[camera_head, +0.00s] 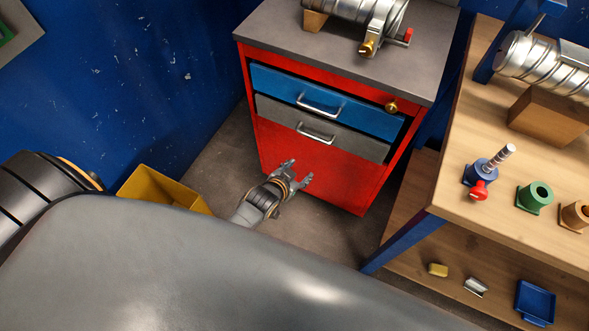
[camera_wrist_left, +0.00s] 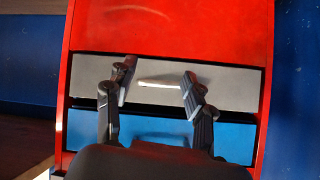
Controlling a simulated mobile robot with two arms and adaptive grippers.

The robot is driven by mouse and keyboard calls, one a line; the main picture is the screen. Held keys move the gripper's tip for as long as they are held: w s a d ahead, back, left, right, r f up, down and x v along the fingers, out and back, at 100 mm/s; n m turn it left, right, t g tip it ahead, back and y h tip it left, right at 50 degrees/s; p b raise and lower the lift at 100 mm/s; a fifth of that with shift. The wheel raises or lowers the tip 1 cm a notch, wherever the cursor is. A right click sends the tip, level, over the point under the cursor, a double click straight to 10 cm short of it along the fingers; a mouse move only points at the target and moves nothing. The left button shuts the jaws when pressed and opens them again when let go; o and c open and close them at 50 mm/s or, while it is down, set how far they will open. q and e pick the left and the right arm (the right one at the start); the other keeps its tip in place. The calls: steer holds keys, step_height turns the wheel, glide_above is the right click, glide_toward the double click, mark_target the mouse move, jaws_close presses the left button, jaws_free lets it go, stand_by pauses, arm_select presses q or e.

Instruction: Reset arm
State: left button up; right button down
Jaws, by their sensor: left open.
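My left gripper (camera_head: 293,173) is open and empty in the head view, in front of the lower red panel of the drawer cabinet (camera_head: 325,180). In the left wrist view its two fingers (camera_wrist_left: 155,85) stand apart, with the handle of the grey drawer (camera_wrist_left: 160,84) seen between them. I cannot see any contact with the handle, and in the head view the gripper is below it. My right gripper is not in view.
A metal duct piece with a valve (camera_head: 372,25) lies on the cabinet top. A yellow bin (camera_head: 160,190) stands on the floor at left. The wooden workbench (camera_head: 475,140) at right carries a spiral duct (camera_head: 540,62) and coloured holders. Small parts and a blue tray (camera_head: 535,302) lie on its lower shelf.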

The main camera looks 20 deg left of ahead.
arm_select(q)
steer(key=shift+s+f, duration=0.2)
steer(key=shift+f, duration=0.05)
stand_by(0.4)
steer(key=s+a+f+g, duration=0.1)
steer(key=s+f+g, duration=0.3)
steer(key=s+f, duration=1.1)
steer(key=s+a+f+g, duration=0.1)
steer(key=s+f+g, duration=0.1)
steer(key=s, duration=0.6)
steer(key=s+a+f+g, duration=0.1)
steer(key=s+f, duration=0.4)
steer(key=s, duration=0.3)
steer(key=s+a+f+g+y, duration=0.1)
steer(key=s+f+g, duration=0.1)
steer(key=s+f, duration=0.2)
steer(key=s, duration=0.3)
steer(key=shift+s+a+n+g, duration=0.2)
steer(key=shift+s+n+g, duration=0.1)
steer(key=shift+s+n, duration=0.1)
